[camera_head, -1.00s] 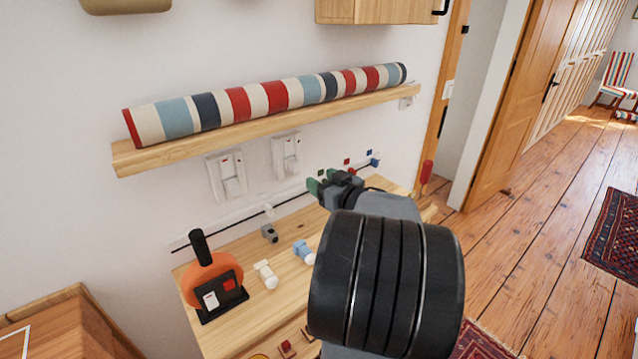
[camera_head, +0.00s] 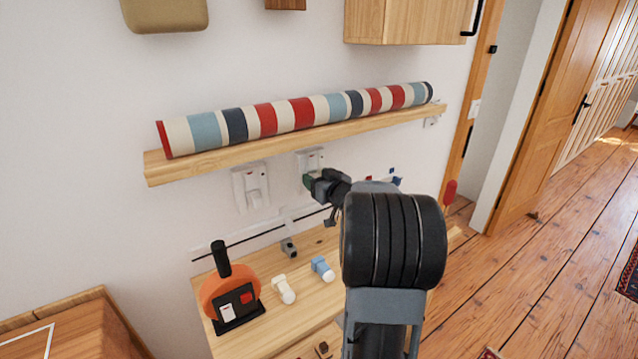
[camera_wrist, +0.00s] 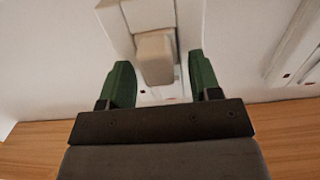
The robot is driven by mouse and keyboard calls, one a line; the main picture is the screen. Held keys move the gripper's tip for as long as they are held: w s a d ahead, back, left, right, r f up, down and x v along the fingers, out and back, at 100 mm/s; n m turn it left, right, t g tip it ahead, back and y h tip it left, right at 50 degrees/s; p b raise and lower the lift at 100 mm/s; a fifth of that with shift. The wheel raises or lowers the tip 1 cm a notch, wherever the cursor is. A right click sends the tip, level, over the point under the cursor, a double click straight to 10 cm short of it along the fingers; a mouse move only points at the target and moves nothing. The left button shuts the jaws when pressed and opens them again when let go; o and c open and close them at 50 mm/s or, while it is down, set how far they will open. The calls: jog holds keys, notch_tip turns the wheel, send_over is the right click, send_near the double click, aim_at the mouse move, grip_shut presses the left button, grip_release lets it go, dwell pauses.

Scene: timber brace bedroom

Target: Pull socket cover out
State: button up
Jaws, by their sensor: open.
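Two white sockets are on the wall under the shelf, the left socket (camera_head: 251,187) and the right socket (camera_head: 311,158). My gripper (camera_head: 312,183) is at the right socket and hides its lower part. In the wrist view, a pale block-shaped socket cover (camera_wrist: 155,58) sticks out from its white plate (camera_wrist: 150,14). My open gripper (camera_wrist: 159,72) has one green finger on each side of the cover. A gap shows beside each finger, so neither seems to touch it. The cover is still seated in the plate.
A wooden shelf (camera_head: 300,141) with a striped roll (camera_head: 290,115) runs just above the sockets. Below is a wooden worktop (camera_head: 262,330) with an orange reel (camera_head: 229,296), a white connector (camera_head: 284,289) and a blue connector (camera_head: 322,268).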

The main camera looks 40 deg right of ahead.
jog(key=shift+w, duration=0.1)
jog(key=c, duration=0.8)
jog(key=shift+c, duration=0.2)
dwell(0.3)
jog(key=s+p, duration=0.1)
jog(key=s, duration=0.5)
jog(key=shift+s+a, duration=0.2)
jog(key=shift+s, duration=0.15)
dwell(1.1)
jog(key=shift+s, duration=0.15)
dwell(0.3)
